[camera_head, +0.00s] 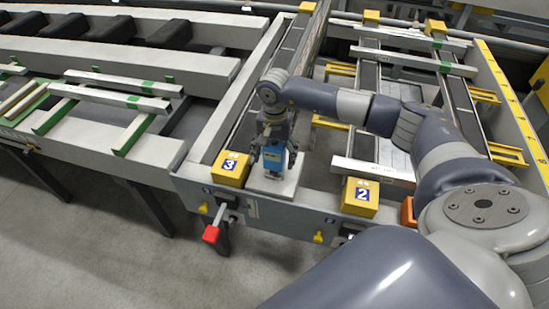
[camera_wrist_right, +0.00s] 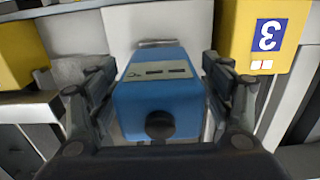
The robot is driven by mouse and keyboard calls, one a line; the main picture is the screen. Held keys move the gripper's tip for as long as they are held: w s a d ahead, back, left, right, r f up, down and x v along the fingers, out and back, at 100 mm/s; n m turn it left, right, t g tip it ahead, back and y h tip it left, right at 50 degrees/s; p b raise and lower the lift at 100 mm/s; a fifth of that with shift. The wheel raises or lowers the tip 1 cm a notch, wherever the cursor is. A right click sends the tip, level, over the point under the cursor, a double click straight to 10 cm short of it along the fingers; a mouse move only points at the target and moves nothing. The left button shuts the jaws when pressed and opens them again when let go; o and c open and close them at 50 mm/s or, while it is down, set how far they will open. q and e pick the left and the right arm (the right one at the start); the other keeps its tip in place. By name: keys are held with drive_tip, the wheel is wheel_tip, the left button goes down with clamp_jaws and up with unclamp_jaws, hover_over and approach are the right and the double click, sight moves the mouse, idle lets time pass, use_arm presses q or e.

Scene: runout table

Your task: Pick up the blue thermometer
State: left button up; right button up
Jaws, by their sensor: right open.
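The blue thermometer (camera_head: 273,158) stands on a light plate at the front edge of the runout table, between two yellow blocks. It also shows in the right wrist view (camera_wrist_right: 159,92), with a grey display face and a round black knob. My right gripper (camera_head: 273,160) is around the thermometer from above. In the right wrist view my right gripper (camera_wrist_right: 160,95) is open, with one finger on each side of the blue body; narrow gaps show beside it. The thermometer's lower part is partly hidden. My left gripper is not in view.
A yellow block marked 3 (camera_head: 231,169) stands close to the left of the thermometer, and a yellow block marked 2 (camera_head: 360,197) farther right. A red-ended handle (camera_head: 211,234) sticks out in front. Metal bars (camera_head: 118,98) lie on the left table.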

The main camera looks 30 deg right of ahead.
sight(274, 146)
drive_tip(key=c, duration=1.1)
drive_tip(key=shift+c, duration=0.2)
drive_tip(key=shift+r, duration=0.2)
drive_tip(key=shift+r+b, duration=0.3)
wheel_tip(274, 146, up, 2)
drive_tip(key=shift+w+r+b, duration=0.1)
drive_tip(key=shift+r+b, duration=0.1)
drive_tip(key=shift+b, duration=0.45)
drive_tip(key=s+d+r+b, duration=0.1)
drive_tip(key=s+d+b, duration=0.1)
drive_tip(key=s, duration=0.5)
drive_tip(key=s+d+b, duration=0.2)
drive_tip(key=s, duration=0.6)
drive_tip(key=shift+s+d+r, duration=0.25)
drive_tip(key=shift+s+r, duration=0.05)
drive_tip(key=shift+r, duration=0.05)
